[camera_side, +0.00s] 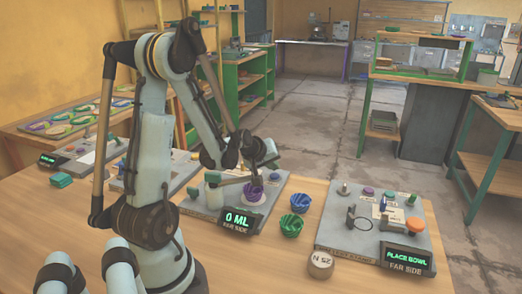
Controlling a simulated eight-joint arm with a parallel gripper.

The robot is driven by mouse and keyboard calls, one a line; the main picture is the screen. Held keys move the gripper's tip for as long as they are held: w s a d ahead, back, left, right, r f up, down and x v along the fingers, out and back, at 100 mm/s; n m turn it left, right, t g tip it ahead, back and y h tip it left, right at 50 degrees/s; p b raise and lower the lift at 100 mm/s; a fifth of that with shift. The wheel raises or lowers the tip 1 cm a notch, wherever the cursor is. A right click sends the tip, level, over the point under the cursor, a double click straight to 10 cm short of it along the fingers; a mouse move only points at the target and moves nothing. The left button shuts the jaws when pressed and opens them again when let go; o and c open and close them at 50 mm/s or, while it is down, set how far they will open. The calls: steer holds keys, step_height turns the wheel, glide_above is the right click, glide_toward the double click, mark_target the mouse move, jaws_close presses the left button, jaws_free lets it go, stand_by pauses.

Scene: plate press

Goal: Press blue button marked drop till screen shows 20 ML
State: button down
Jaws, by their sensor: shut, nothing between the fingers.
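The screen (238,219) on the middle station reads 0 ML in green. A purple bowl (253,193) sits on this station, just behind the screen. My gripper (254,177) is shut and empty, low over the middle station near the purple bowl; its fingertips are small and hard to make out. I cannot tell whether it touches anything. I cannot make out a blue button marked drop on the middle station; my arm covers part of it. A small blue knob (389,194) shows on the right-hand station, its marking too small to read.
A blue bowl (300,202) and a green bowl (291,225) stand right of the middle station. A round weight (320,264) lies in front. The right station's screen (407,257) reads PLACE BOWL, near an orange knob (413,225). Bare table lies at the front.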

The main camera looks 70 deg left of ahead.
mark_target(272, 176)
steer(key=shift+f, duration=0.15)
steer(key=shift+f, duration=0.3)
steer(key=shift+f, duration=0.35)
stand_by(0.9)
steer(key=shift+r, duration=0.8)
steer(key=shift+r, duration=2.5)
stand_by(0.8)
